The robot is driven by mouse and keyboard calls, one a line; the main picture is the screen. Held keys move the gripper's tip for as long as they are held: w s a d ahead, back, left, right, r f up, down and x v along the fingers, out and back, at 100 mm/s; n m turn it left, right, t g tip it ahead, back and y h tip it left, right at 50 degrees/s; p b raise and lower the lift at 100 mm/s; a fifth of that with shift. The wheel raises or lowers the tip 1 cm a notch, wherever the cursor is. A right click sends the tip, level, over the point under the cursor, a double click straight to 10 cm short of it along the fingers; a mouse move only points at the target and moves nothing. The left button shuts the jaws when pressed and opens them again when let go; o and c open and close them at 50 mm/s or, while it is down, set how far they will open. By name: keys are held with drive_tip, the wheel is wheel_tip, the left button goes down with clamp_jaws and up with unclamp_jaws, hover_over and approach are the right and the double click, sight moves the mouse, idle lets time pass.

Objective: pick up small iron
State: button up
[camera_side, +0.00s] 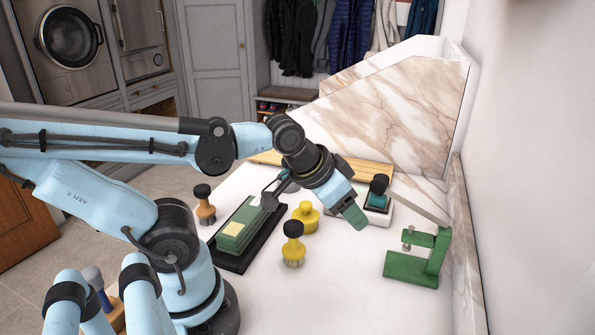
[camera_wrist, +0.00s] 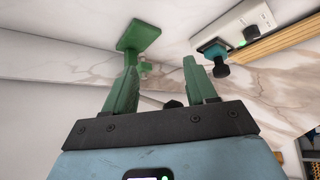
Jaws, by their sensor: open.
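A small teal block with a black knob (camera_side: 378,188), which may be the small iron, sits on a dark pad in a pale tray (camera_side: 385,215) at the back of the white worktop. In the wrist view this teal and black thing (camera_wrist: 216,55) is at the upper right, outside my fingers. My gripper (camera_side: 356,216) is over the worktop, left of and in front of it in the side view. Its green fingers (camera_wrist: 160,62) stand apart with nothing held between them. The lower part of the teal thing is partly hard to make out.
A green clamp-like stand (camera_side: 415,265) is at the right, near the marble wall. Yellow knobbed things (camera_side: 305,216) and a yellow brush (camera_side: 293,248) stand mid-worktop. A green block (camera_side: 240,232) lies on a black tray at left. A wooden slatted board (camera_side: 360,172) is behind.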

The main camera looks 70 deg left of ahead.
drive_tip(key=shift+o, duration=0.2)
idle(0.3)
drive_tip(key=shift+o, duration=1.1)
drive_tip(key=shift+r, duration=0.1)
